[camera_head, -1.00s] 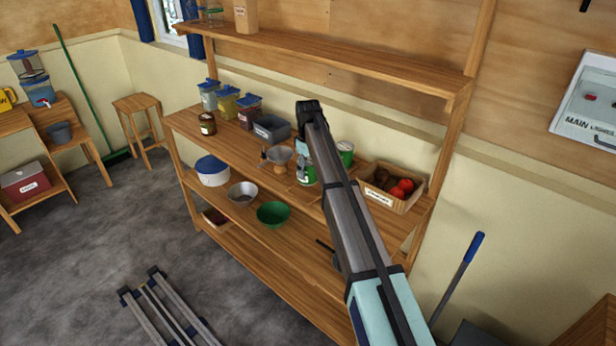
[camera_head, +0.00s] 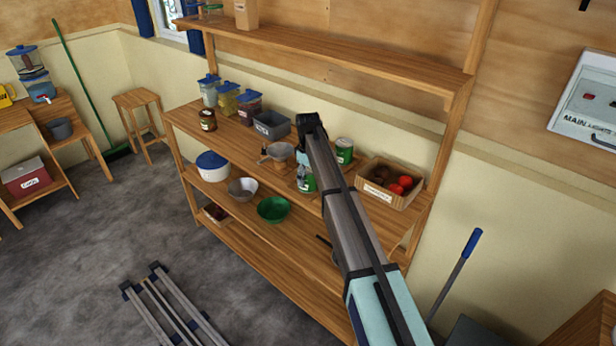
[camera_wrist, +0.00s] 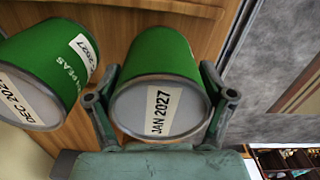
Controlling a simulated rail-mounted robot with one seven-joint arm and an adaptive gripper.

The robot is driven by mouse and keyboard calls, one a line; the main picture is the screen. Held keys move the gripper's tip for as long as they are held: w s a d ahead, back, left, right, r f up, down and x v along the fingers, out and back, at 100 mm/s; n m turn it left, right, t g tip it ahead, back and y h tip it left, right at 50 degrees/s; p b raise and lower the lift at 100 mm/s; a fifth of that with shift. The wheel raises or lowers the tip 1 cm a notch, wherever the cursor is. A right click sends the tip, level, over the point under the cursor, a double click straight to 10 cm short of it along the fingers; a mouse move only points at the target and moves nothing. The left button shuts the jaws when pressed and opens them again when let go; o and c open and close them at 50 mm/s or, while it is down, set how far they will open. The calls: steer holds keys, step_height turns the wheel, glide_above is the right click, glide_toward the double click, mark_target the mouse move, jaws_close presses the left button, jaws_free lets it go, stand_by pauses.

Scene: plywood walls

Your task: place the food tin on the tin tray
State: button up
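A green food tin (camera_wrist: 165,55) with a grey lid and a JAN 2027 label stands between the two fingers of my gripper (camera_wrist: 160,85) in the wrist view. The fingers sit close along both sides; I cannot tell whether they press on it. The same tin (camera_head: 307,184) shows partly behind my arm at the shelf's front in the head view. A second green tin (camera_wrist: 50,55), marked PEAS with a DEC label, stands to its left in the wrist view. It seems to be the tin (camera_head: 344,149) behind my arm. I cannot make out the tin tray for sure.
The wooden shelf (camera_head: 232,148) also holds a box of fruit (camera_head: 372,192) at right, a grey bin (camera_head: 271,126), a scale-like object (camera_head: 279,152), a dark jar (camera_head: 208,120) and blue-lidded jars (camera_head: 228,99). Bowls (camera_head: 273,210) stand below. An upper board (camera_head: 340,50) overhangs the back.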

steer(key=shift+o, duration=0.3)
steer(key=shift+r, duration=0.1)
step_height(320, 180, up, 12)
steer(key=b, duration=0.3)
stand_by(0.5)
